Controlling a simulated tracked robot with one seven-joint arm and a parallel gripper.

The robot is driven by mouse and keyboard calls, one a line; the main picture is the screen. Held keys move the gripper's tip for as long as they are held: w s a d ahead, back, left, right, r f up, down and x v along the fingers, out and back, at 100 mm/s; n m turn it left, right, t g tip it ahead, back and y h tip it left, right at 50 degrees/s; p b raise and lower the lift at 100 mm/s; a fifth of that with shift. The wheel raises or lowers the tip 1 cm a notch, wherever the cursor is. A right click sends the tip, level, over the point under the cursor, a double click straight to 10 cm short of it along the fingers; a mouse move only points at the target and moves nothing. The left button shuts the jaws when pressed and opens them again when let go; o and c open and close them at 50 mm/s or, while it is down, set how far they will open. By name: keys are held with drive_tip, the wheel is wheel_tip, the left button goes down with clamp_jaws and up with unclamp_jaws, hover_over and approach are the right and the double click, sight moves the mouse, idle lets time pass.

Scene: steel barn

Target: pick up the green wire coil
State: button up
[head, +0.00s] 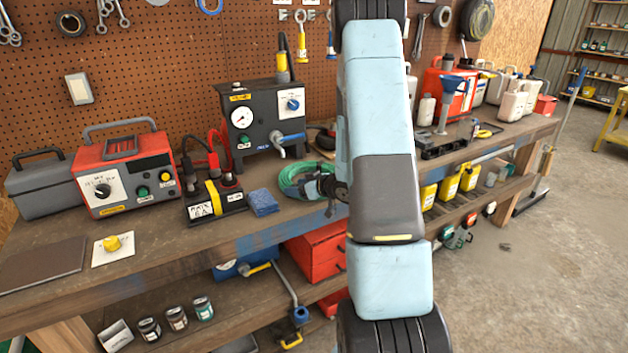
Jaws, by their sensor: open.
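The green wire coil (291,178) lies on the wooden workbench, just left of my arm in the head view. Its right side is hidden behind my gripper and arm. My gripper (322,186) is at the coil's right edge, small and dark in the picture. It is open. I cannot tell whether its fingers touch the coil or are around part of it.
A black tray (445,146) and several jugs are on the right.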

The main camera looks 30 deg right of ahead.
drive_tip(key=shift+w+a, duration=0.1)
drive_tip(key=shift+w, duration=0.1)
clamp_jaws()
idle(0.5)
